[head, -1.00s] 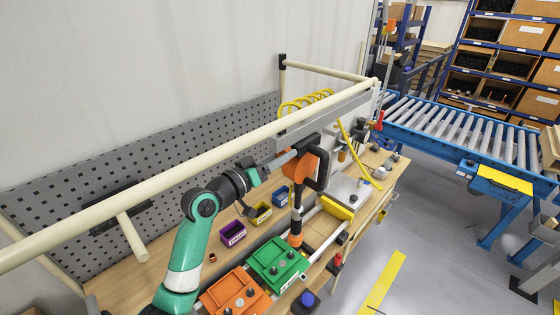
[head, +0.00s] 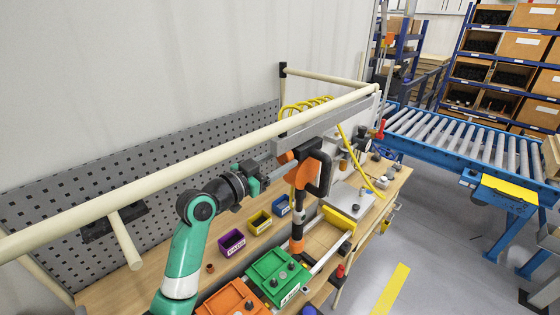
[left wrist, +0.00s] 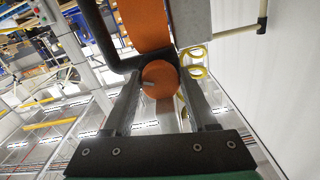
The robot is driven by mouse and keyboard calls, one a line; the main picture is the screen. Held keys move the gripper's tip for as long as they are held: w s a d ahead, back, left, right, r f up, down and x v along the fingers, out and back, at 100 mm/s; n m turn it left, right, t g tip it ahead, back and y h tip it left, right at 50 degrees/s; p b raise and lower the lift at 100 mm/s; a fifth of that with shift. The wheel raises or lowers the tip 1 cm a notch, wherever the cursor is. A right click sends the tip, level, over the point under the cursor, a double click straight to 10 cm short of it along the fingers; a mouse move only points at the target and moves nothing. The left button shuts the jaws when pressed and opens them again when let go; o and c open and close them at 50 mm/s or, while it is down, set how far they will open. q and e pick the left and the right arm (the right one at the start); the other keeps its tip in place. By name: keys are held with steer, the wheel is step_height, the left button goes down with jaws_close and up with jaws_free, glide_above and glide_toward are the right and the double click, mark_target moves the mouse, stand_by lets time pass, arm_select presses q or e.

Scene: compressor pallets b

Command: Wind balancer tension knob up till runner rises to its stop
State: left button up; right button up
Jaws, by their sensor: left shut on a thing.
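The orange balancer (head: 309,149) with a black loop handle hangs under the grey rail. Its round orange tension knob (left wrist: 160,78) shows between my left gripper's fingers in the left wrist view. My left gripper (head: 283,160) is shut on the knob from the left side; the fingers hide its edges. The runner (head: 298,205), a grey upright tool with orange parts, hangs below the balancer, its lower end above the back of the green tray. Whether it touches a stop cannot be told. My right gripper is not in view.
A cream pipe (head: 180,172) crosses above my left arm. Below are a green tray (head: 276,292), an orange tray (head: 236,297) and purple (head: 232,242), yellow (head: 260,222) and blue (head: 282,205) bins. A yellow coiled hose (head: 300,106) hangs by the rail. A roller conveyor (head: 470,139) stands at right.

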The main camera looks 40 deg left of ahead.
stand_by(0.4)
arm_select(q)
steer(key=o, duration=1.4)
steer(key=shift+c, duration=0.2)
